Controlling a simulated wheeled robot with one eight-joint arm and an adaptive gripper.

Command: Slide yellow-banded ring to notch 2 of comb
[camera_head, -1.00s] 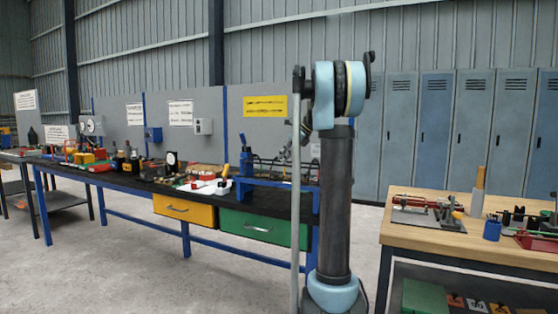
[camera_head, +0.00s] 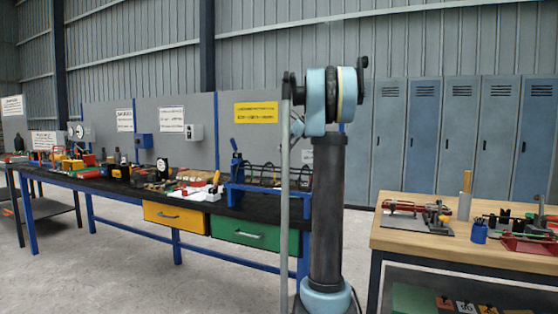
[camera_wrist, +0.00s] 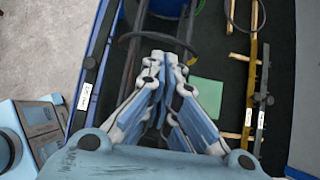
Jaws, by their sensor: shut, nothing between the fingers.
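The rebar cage (camera_head: 265,178), with several dark rings, stands on the blue-framed bench, partly behind my arm. My gripper (camera_wrist: 163,58) is shut and empty, seen from above in the wrist view. A dark ring (camera_wrist: 128,38) curves close around its fingertips; I cannot tell whether they touch it. Another ring (camera_wrist: 243,29) shows at the upper right, beside a long yellow bar (camera_wrist: 251,85). My gripper is hidden in the head view.
A green pad (camera_wrist: 207,98) lies on the dark surface to the right. A wooden table (camera_head: 400,232) with tools stands at the right. Bare floor (camera_head: 110,265) lies in front of the bench.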

